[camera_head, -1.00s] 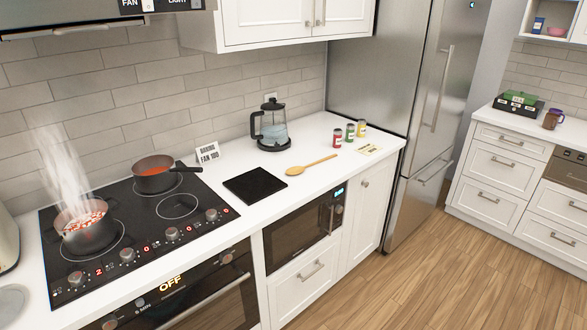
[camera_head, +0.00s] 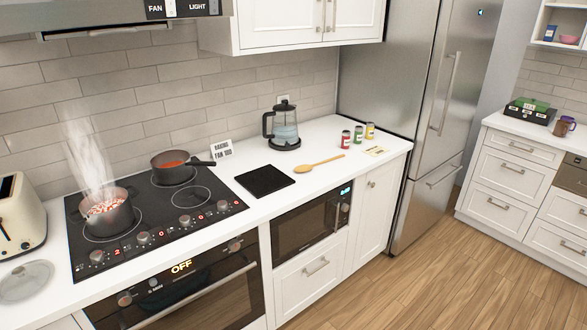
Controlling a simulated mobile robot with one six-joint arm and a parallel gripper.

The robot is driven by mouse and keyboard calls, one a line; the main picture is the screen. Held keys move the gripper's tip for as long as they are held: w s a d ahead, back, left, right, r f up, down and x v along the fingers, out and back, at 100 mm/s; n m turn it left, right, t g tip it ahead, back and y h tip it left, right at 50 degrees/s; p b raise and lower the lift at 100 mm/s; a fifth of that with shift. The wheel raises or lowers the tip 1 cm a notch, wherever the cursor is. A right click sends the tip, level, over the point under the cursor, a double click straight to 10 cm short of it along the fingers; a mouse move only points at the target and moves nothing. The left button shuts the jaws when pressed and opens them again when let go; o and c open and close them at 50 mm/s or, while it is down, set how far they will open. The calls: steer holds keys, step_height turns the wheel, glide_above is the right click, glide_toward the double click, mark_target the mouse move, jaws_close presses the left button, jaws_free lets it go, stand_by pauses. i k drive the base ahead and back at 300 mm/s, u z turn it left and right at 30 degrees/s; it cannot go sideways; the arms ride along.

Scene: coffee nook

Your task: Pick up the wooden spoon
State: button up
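The wooden spoon (camera_head: 318,164) lies flat on the white countertop (camera_head: 262,208). Its bowl points left and its handle points to the upper right. It lies to the right of a black square mat (camera_head: 265,181) and in front of a glass kettle (camera_head: 284,128), apart from both. Nothing covers it. My gripper is not in view.
Three small jars (camera_head: 358,135) and a card (camera_head: 376,151) lie behind and right of the spoon. The fridge (camera_head: 400,100) bounds the counter's right end. Wooden floor (camera_head: 400,275) is clear.

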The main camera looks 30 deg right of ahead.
mark_target(303, 168)
steer(key=z, duration=1)
steer(key=k, duration=0.1)
steer(key=u, duration=2.5)
steer(key=k, duration=0.2)
steer(key=u, duration=1.95)
steer(key=k, duration=1.25)
